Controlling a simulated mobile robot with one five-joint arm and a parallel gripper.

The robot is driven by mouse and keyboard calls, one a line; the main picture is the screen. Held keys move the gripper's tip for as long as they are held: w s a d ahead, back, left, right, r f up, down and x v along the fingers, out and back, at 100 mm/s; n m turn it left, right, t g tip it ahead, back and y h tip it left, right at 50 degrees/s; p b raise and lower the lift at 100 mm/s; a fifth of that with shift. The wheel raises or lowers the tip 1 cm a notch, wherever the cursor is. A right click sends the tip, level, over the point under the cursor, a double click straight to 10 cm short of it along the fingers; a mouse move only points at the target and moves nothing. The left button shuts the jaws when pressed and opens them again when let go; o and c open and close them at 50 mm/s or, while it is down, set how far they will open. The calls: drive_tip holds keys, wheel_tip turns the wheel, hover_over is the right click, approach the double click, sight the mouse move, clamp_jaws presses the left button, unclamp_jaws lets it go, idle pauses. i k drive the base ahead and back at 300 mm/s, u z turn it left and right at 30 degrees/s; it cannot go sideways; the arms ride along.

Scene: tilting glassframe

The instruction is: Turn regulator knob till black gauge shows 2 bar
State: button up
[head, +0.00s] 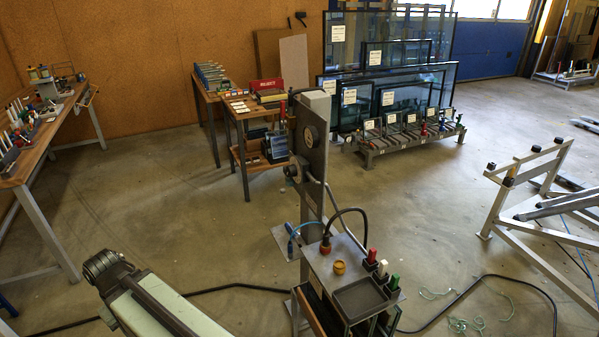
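A grey upright post (310,190) stands in the middle of the head view. A round disc with a tan face (308,137) sits high on it, perhaps the gauge; no scale or needle can be read. A small dark rounded fitting (293,172) sits lower on the post's left side, perhaps the regulator knob. Which part is the regulator and where the black gauge is, I cannot tell for sure. My gripper cannot be made out in this view.
A small stand (348,270) with a dark tray, a brass knob and colored-handled tools stands at the post's foot. A black cable (520,278) lies on the floor. Workbenches are left and behind, glass panes (390,50) at the back, a metal frame (525,170) right.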

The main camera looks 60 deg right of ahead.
sight(291, 170)
drive_tip(key=u, duration=0.1)
drive_tip(key=i, duration=0.95)
drive_tip(key=z, duration=0.05)
